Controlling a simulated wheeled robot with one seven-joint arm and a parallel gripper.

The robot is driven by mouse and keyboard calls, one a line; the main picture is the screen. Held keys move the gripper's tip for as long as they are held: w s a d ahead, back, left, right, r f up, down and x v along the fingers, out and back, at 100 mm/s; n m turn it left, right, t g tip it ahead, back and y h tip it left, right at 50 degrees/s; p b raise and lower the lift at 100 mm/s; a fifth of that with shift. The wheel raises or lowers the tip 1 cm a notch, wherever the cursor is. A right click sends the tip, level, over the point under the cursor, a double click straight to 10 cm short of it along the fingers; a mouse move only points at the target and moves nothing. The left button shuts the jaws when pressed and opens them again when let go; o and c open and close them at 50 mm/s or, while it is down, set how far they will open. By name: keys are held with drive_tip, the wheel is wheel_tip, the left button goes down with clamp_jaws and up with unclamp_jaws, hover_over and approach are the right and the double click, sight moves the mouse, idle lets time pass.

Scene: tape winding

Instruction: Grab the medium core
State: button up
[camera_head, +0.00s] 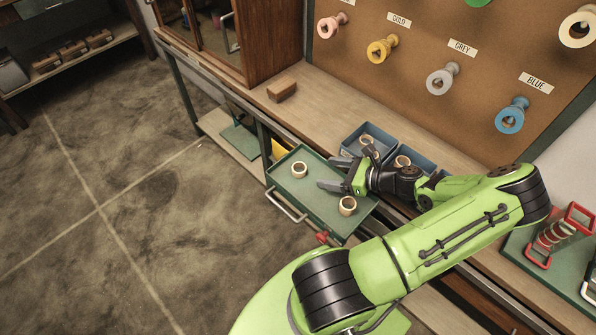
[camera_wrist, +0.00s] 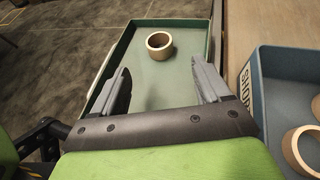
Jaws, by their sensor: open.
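An open green drawer (camera_head: 318,204) holds two tan, ring-shaped cores. One core (camera_head: 299,170) is toward its far left end; the other core (camera_head: 347,206) is nearer the right end. My gripper (camera_head: 333,173) is open and empty over the drawer, pointing left. In the wrist view, one core (camera_wrist: 159,46) stands on the drawer floor ahead of my gripper (camera_wrist: 161,70), beyond the fingertips and roughly centred between them. The other drawer core is outside the wrist view.
A partly hidden label, "SHO", marks one bin (camera_wrist: 258,105) at the right. A wooden block (camera_head: 281,90) sits on the bench. Coloured tape rolls hang on the pegboard (camera_head: 420,110).

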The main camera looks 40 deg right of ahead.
sight(304, 169)
drive_tip(key=b+x, duration=0.1)
drive_tip(key=x, duration=0.8)
drive_tip(key=shift+w+a+b, duration=0.15)
drive_tip(key=shift+b, duration=0.25)
drive_tip(key=c, duration=1.1)
